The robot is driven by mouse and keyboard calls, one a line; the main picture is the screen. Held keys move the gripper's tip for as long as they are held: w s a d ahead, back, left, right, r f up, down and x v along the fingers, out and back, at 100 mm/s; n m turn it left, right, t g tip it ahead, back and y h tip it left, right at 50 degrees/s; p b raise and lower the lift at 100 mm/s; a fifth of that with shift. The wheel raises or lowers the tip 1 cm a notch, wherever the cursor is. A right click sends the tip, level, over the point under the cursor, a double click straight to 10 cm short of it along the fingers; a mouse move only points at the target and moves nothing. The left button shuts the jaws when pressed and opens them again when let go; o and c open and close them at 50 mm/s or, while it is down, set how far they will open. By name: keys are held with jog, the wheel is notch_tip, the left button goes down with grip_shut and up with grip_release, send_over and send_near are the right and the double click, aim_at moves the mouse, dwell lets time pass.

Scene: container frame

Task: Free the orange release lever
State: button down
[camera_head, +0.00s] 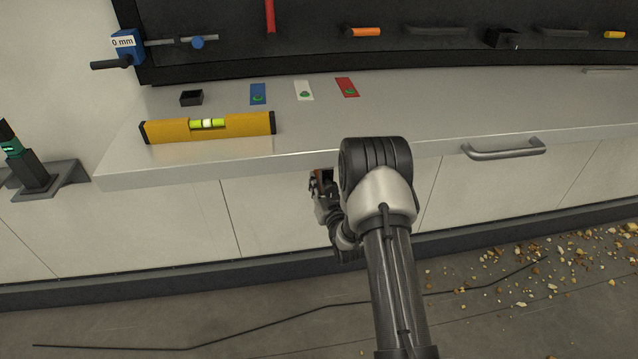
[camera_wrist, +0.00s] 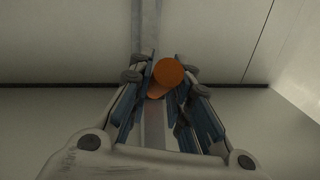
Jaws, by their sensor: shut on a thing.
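My gripper (camera_head: 322,186) is below the front edge of the worktop, beside the cabinet front. In the wrist view my gripper (camera_wrist: 158,92) has its two blue-lined fingers on either side of an orange round-ended piece, the orange lever (camera_wrist: 167,73), and is shut on it. A grey metal strip runs behind the lever, up and down the picture. In the head view a small orange-brown part of the lever (camera_head: 318,180) shows between the fingers; my arm hides much of the area around it.
A yellow spirit level (camera_head: 208,126) lies near the worktop (camera_head: 430,108) edge. Blue (camera_head: 258,94), white (camera_head: 304,91) and red (camera_head: 347,87) cards lie behind it. A drawer handle (camera_head: 503,148) juts out at right. A cable (camera_head: 250,325) and scattered debris (camera_head: 540,270) lie on the floor.

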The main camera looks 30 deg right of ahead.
dwell(0.4)
jog(key=shift+s+r+g+p, duration=0.1)
jog(key=shift+r+g+p, duration=0.35)
jog(key=shift+p, duration=0.45)
jog(key=shift+s+g+p, duration=0.1)
jog(key=shift+g+p, duration=0.25)
jog(key=shift+p, duration=0.05)
jog(key=shift+f, duration=0.15)
jog(key=c, duration=1.5)
grip_release()
jog(key=shift+s, duration=0.1)
jog(key=v, duration=1.1)
jog(key=shift+s, duration=0.4)
